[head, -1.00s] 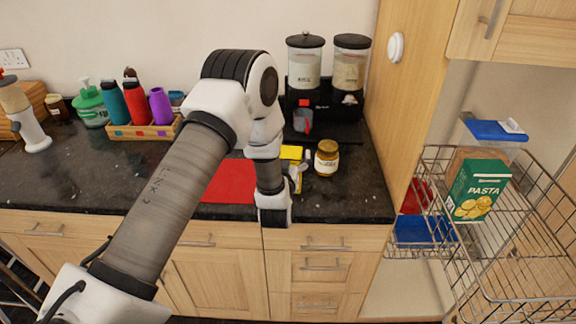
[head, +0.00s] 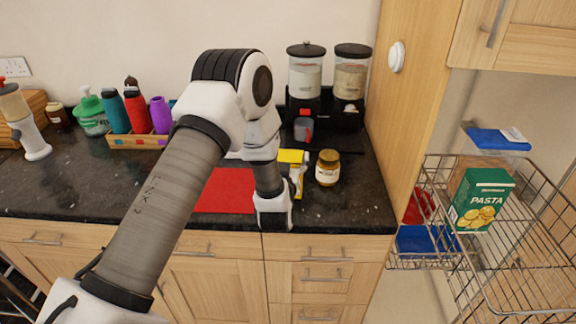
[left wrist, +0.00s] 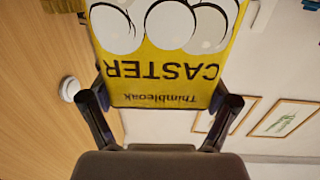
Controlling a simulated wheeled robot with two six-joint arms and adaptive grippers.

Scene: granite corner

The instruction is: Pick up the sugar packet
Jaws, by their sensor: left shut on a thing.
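The sugar packet is yellow with a pale picture and the dark words "CASTER" and "Thimbleoak", upside down in the left wrist view (left wrist: 161,85). In the head view the sugar packet (head: 292,156) shows as a yellow and white piece just right of my left wrist. My left gripper (left wrist: 160,93) is shut on it, one finger at each side edge of the packet. In the head view my own arm and wrist hide most of the gripper and part of the packet. My right gripper is in neither view.
A jar with a gold lid (head: 328,168) stands close right of the packet. A grey mug (head: 304,129) and dispensers (head: 305,75) stand behind. A red mat (head: 226,192) lies left, with a bottle crate (head: 130,142) beyond. A tall wood panel (head: 415,110) bounds the right.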

